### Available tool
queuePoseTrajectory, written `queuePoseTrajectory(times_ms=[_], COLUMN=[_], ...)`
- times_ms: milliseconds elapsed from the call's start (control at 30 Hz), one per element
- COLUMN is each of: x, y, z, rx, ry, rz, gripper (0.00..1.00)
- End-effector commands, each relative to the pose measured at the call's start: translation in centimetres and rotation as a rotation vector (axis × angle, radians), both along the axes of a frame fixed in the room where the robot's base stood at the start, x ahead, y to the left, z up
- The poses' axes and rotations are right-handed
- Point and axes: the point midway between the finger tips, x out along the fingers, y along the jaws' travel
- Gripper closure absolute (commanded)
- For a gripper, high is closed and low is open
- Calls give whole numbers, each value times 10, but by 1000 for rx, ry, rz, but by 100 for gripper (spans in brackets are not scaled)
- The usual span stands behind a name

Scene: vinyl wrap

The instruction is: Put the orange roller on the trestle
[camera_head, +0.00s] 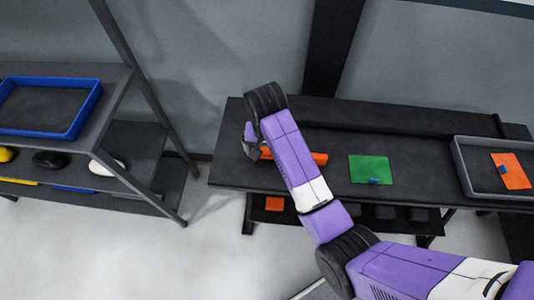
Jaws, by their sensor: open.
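A long orange object (319,158), which looks like the orange roller, lies on the black bench (225,172) at its left part. My purple arm crosses in front of it and hides its middle; a bit of orange shows on both sides. My gripper (251,150) is open at the left end of this object, pointing down. Its fingers are small and partly hidden behind my wrist, so I cannot tell whether they touch the object. The dark bench on legs may be the trestle; no other trestle is clearly seen.
On the bench lie a green card (369,169) and, at right, a grey tray (462,178) holding an orange card (511,170). An orange item (274,203) sits below the bench top. At left, a dark rack (115,85) bears a blue tray (93,101).

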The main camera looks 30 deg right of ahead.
Motion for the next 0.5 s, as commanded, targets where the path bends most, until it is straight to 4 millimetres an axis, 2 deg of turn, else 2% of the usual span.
queuePoseTrajectory(times_ms=[100,300,500], x=[0,-4,-6], y=[2,5,7], z=[29,73,88], rx=[1,1,0], ry=[-9,-8,-6], rz=[0,0,1], gripper=[7,7,7])
